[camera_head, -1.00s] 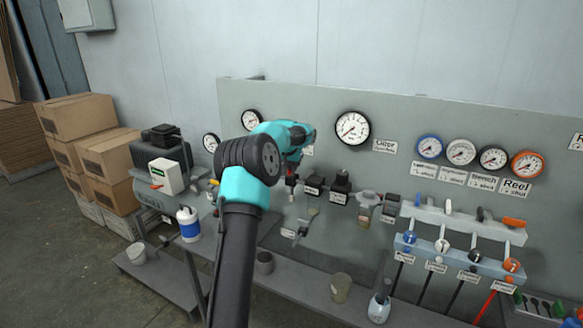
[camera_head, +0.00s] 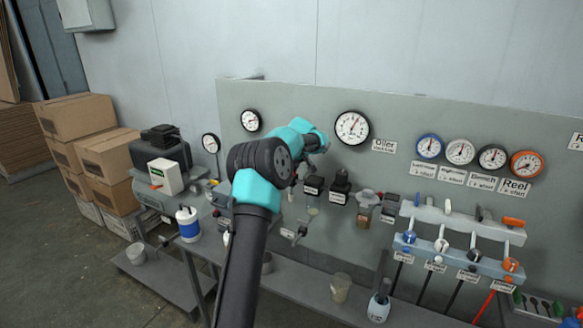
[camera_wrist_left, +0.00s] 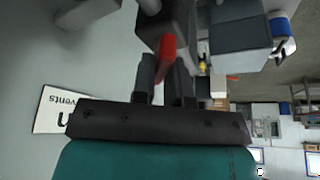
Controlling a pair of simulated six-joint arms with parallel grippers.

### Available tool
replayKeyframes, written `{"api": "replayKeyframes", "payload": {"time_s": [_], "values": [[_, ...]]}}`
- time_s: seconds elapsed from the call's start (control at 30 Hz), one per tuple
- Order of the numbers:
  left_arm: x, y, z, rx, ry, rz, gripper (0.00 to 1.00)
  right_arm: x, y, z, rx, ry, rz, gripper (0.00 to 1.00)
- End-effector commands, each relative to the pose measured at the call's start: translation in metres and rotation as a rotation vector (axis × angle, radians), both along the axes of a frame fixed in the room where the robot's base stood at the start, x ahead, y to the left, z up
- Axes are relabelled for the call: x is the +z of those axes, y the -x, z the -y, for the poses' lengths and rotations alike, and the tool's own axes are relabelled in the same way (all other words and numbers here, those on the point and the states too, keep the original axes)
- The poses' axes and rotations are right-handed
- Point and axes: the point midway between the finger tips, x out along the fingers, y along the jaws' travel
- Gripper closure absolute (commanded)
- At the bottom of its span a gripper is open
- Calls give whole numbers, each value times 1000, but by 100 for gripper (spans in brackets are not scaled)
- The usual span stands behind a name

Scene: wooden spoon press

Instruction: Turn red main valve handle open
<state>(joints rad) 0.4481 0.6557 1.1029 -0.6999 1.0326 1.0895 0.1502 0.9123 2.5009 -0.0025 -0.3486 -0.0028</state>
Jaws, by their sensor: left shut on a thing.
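The red main valve handle (camera_wrist_left: 167,58) shows in the left wrist view, sticking out from a dark valve body (camera_wrist_left: 165,22). My left gripper (camera_wrist_left: 166,82) has its two dark fingers on either side of the handle and is shut on it. In the head view my left arm reaches up to the panel, and its teal and black wrist hides the handle and most of the gripper. The large white gauge (camera_head: 352,128) beside the wrist has its needle pointing up and to the right. My right gripper is not in view.
Labelled fittings (camera_head: 340,186) sit just right of my wrist. Four smaller gauges, including a blue-rimmed one (camera_head: 429,146), are above a lever rack (camera_head: 470,259). Cups and bottles stand on the shelf below. Cardboard boxes (camera_head: 108,157) are stacked at the left.

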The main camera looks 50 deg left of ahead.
Motion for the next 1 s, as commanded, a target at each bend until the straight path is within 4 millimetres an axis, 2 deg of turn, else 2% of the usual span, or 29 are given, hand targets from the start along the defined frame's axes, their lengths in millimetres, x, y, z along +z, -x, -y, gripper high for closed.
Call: {"api": "replayKeyframes", "payload": {"time_s": [0.6,1.0], "values": [[0,-3,1,530,1,0,100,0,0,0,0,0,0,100],[0,-2,0,647,1,1,100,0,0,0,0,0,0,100]]}}
